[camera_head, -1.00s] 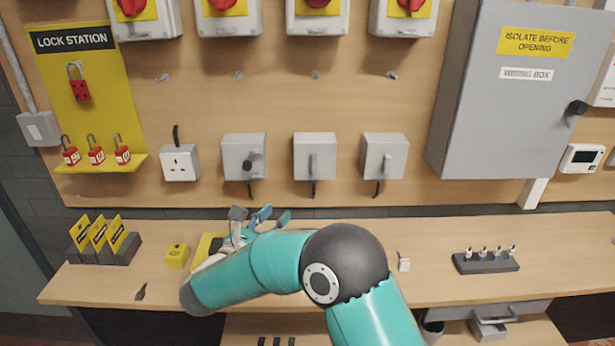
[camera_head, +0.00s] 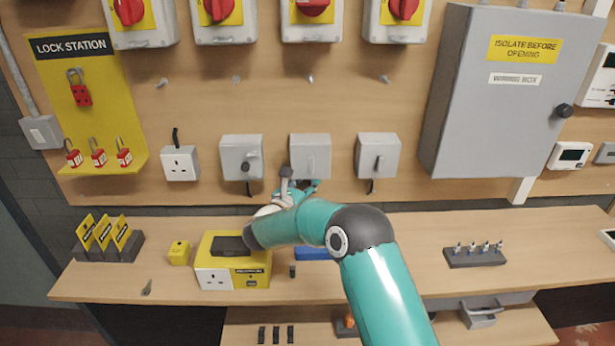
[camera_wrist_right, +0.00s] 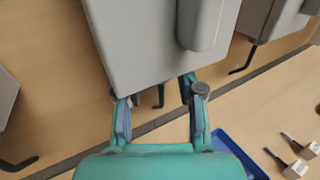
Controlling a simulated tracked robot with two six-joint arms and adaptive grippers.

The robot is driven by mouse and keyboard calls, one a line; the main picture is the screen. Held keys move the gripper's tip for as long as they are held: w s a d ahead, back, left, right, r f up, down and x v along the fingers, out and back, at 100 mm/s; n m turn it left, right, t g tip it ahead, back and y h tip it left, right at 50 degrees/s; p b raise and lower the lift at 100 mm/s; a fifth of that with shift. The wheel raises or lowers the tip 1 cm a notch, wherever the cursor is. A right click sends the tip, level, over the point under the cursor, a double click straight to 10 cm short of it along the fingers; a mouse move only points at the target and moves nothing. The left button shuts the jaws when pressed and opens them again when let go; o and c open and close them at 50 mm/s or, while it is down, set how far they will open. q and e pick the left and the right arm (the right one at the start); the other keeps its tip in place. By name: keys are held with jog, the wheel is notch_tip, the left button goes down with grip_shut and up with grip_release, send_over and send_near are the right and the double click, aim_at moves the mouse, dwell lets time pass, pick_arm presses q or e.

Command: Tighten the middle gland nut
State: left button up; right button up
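The middle grey switch box (camera_head: 311,152) is on the wall board, and its front and lever fill the top of the wrist view (camera_wrist_right: 140,45). Its gland nut cannot be made out, hidden by the box and my gripper. A short dark cable (camera_wrist_right: 161,96) shows below the box in the wrist view. My right gripper (camera_head: 298,188) is just under this box. In the wrist view its two fingers (camera_wrist_right: 160,104) stand apart, open, one on each side of the cable, their tips partly behind the box's lower edge. I cannot tell whether they touch anything. My left gripper is out of view.
Similar grey boxes flank it, left (camera_head: 241,157) and right (camera_head: 378,155), with dark cables below. On the bench below are a yellow tester box (camera_head: 245,279), a blue tray (camera_head: 314,253) and a dark rack (camera_head: 475,256).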

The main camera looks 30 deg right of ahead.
jog(key=shift+w+d, duration=0.1)
jog(key=shift+d, duration=0.1)
